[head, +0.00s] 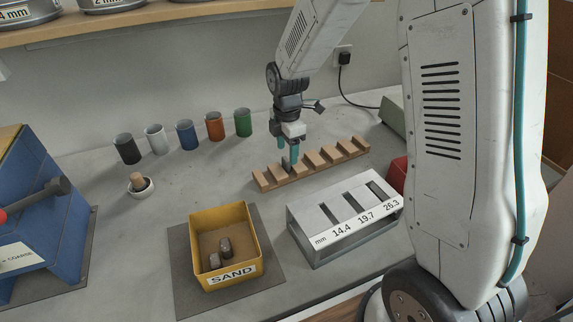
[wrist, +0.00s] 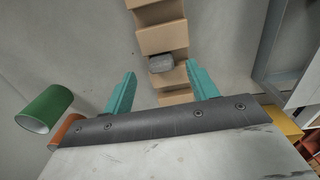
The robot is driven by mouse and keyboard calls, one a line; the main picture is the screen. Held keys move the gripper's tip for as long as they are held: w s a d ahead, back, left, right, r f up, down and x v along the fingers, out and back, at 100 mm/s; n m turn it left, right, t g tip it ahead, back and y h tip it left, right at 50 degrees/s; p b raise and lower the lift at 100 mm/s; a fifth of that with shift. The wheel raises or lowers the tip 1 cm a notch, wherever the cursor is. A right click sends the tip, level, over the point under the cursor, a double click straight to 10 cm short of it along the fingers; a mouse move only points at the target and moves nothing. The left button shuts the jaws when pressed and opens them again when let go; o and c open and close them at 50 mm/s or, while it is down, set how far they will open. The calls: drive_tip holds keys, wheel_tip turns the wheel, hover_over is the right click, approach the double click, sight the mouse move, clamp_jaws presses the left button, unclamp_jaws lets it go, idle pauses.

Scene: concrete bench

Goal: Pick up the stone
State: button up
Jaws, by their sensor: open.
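A grey stone (wrist: 160,63) sits in a slot of the wooden notched rack (wrist: 162,37), between two wooden blocks. In the head view the stone (head: 286,164) shows in the rack (head: 332,157), partly behind a finger. My gripper (head: 288,152) has teal fingers and points down over the rack's left part. In the wrist view my gripper (wrist: 160,76) is open, with its fingers spread to either side of the rack and the stone in line with the gap. Nothing is held. I cannot tell the exact height of the fingertips above the stone.
A yellow SAND tray (head: 250,215) holds two more dark stones (head: 225,246). A grey slotted gauge (head: 345,226) stands in front of the rack. Several coloured cups (head: 243,122) line the back. A mortar (head: 140,187) and a blue machine (head: 45,225) are left. Bare bench lies left of the rack.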

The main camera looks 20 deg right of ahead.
sight(286, 159)
wheel_tip(286, 159, down, 5)
drive_tip(key=shift+s+a+r, duration=0.1)
drive_tip(key=shift+a+r, duration=0.05)
drive_tip(key=shift+r, duration=0.05)
drive_tip(key=c, duration=1.1)
drive_tip(key=shift+o, duration=0.2)
